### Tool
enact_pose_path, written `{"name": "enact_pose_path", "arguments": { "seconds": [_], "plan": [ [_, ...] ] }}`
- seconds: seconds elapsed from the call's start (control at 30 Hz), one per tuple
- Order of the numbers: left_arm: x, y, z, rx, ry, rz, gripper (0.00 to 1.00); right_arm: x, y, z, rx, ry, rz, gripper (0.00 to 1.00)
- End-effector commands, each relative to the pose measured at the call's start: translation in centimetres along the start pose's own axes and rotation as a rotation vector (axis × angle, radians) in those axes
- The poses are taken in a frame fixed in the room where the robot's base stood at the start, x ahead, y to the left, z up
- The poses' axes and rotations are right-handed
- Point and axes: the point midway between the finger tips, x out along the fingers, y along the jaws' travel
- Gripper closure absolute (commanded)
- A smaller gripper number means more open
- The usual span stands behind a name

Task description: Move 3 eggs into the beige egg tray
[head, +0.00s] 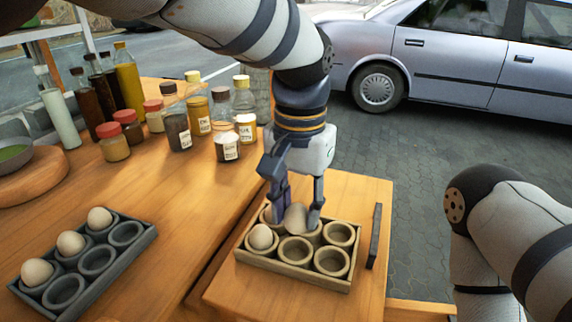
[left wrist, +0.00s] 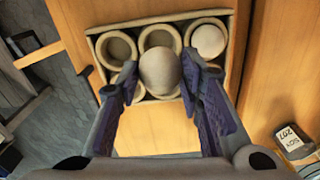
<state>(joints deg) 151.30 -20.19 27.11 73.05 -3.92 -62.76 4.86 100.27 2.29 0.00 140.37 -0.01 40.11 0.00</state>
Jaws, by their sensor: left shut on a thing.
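My left gripper (head: 298,218) is shut on an egg (head: 295,217) over the back middle of the beige egg tray (head: 292,279). In the left wrist view this egg (left wrist: 160,72) sits between the two fingers (left wrist: 160,85), in front of the tray's cups; whether it touches a cup is unclear. Another egg (head: 261,237) rests in the tray's front left cup, and it also shows in the left wrist view (left wrist: 208,41). Three eggs (head: 71,243) stand in the left column of the dark grey tray (head: 112,264). My right gripper is out of view.
A dark flat bar (head: 374,236) lies right of the beige tray. Several bottles and spice jars (head: 227,139) stand at the back of the left table. A gap separates the two wooden tables. A bowl on a round board (head: 30,180) is at far left.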

Motion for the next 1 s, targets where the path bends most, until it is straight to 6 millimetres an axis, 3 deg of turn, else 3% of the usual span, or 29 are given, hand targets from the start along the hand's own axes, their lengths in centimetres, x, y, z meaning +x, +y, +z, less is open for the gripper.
{"name": "enact_pose_path", "arguments": {
  "seconds": [0.37, 0.73, 1.0],
  "plan": [
    [0.0, 0.0, 0.0, 0.000, 0.000, 0.000, 0.76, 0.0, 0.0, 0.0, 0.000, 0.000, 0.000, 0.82],
    [1.8, 0.0, 0.0, 0.000, 0.000, 0.000, 0.76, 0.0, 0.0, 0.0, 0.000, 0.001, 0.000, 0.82],
    [1.9, 0.0, 0.0, 0.000, 0.000, 0.000, 0.76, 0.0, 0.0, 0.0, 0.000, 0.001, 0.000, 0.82]
  ]
}}
